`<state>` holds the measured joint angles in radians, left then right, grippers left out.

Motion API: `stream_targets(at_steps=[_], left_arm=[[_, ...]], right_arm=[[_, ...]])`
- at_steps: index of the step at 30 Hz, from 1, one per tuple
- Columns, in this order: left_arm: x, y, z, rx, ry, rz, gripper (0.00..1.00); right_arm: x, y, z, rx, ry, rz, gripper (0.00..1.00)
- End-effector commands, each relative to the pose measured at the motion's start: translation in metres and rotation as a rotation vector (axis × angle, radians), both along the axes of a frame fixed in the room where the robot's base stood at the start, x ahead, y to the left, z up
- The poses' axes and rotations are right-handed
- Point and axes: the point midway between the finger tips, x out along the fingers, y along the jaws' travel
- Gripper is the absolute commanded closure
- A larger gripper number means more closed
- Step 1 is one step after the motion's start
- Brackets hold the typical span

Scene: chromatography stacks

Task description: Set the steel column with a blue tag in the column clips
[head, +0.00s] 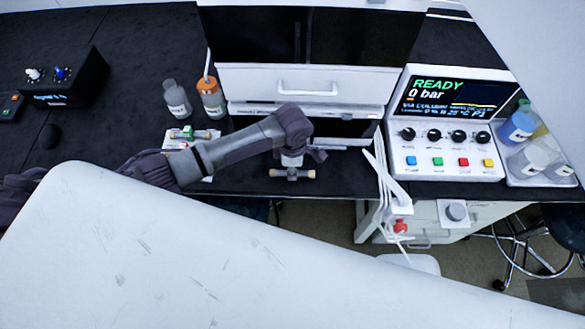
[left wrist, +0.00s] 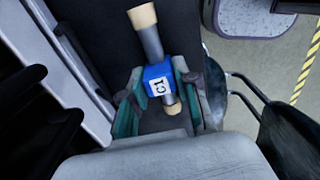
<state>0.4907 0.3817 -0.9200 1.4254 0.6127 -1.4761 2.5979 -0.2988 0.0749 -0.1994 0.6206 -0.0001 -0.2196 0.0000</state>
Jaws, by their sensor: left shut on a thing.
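My left gripper (head: 292,163) reaches in from the left over the black bench near its front edge. It is shut on the steel column with a blue tag (left wrist: 149,42). In the left wrist view, the blue tag (left wrist: 158,78) reads C1 and sits between the teal finger pads, with tan end caps at both ends of the column. In the head view the column (head: 306,174) shows below the gripper, lying roughly level across the picture; its tag is hidden there. I cannot make out the column clips for certain.
A green-tagged column (head: 187,134) lies on a white sheet at left. Two bottles (head: 177,98) stand behind it. A white instrument stack (head: 305,80) is at the back.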

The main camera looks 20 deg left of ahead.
Motion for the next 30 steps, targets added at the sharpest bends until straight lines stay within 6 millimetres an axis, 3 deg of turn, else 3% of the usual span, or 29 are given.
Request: stream_targets(at_steps=[4, 5, 9, 20, 23, 30], left_arm=[[0.0, 0.0, -0.003, -0.001, 0.0, 0.001, 1.0], [0.0, 0.0, -0.004, -0.001, -0.001, 0.001, 0.68], [0.0, 0.0, -0.004, -0.001, -0.001, 0.0, 0.45], [0.001, 0.0, 0.0, 0.0, -0.001, -0.001, 0.45], [0.001, -0.001, 0.011, -0.003, -0.002, -0.001, 0.45], [0.0, -0.001, 0.061, -0.004, -0.003, -0.001, 0.45]], right_arm=[[-0.001, -0.002, 0.001, -0.002, 0.002, 0.001, 0.79], [-0.001, -0.002, 0.001, -0.003, 0.002, 0.002, 0.79], [-0.002, -0.004, 0.001, -0.005, 0.002, 0.003, 0.79], [-0.002, -0.005, 0.0, -0.006, 0.003, 0.003, 0.79], [-0.002, -0.005, 0.0, -0.006, 0.003, 0.003, 0.79], [-0.002, -0.005, 0.0, -0.006, 0.003, 0.003, 0.79]])
